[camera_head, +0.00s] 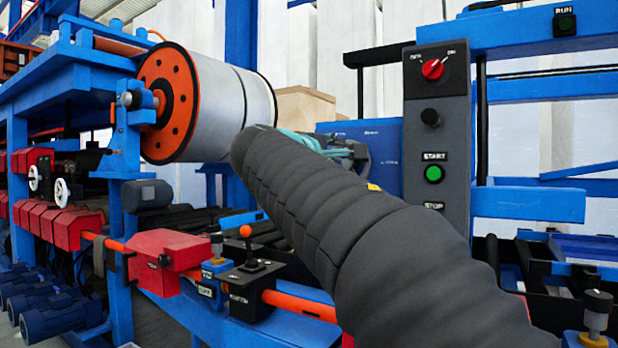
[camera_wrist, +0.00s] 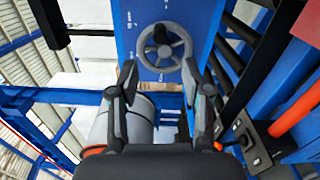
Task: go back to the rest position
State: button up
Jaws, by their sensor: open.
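My gripper (camera_wrist: 161,90) is open in the wrist view, with its two fingers spread apart and nothing between them. Beyond the fingertips is a dark handwheel (camera_wrist: 165,47) on a blue panel (camera_wrist: 205,20); the fingers look clear of it, though the exact distance cannot be told. In the head view my dark padded arm reaches from the lower right toward the middle. It hides most of my gripper there and much of what lies behind it.
A control panel (camera_head: 417,150) with a red switch (camera_head: 432,69) and a green start button (camera_head: 433,173) stands right of my arm. A large white roll (camera_head: 215,105) with an orange end is at left. A lever box (camera_head: 250,275) and red housing (camera_head: 168,262) sit low beside the arm.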

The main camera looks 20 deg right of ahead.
jog(key=s+a+f+m+g+y, duration=0.1)
jog(key=a+f+y, duration=0.25)
jog(key=f, duration=0.85)
jog(key=s+a+f+m+g+y, duration=0.15)
jog(key=f+y, duration=0.25)
jog(key=f, duration=0.8)
jog(key=s+a+f+m+g+y, duration=0.1)
jog(key=s+a+f+m+y, duration=0.2)
jog(key=s+f, duration=0.8)
jog(key=s+a+f+m+g+y, duration=0.2)
jog(key=s+a+f+m+y, duration=0.1)
jog(key=s+f, duration=0.8)
jog(key=shift+s+a+y, duration=0.35)
jog(key=shift+s+a, duration=0.45)
jog(key=shift+s, duration=0.25)
jog(key=shift+c, duration=0.7)
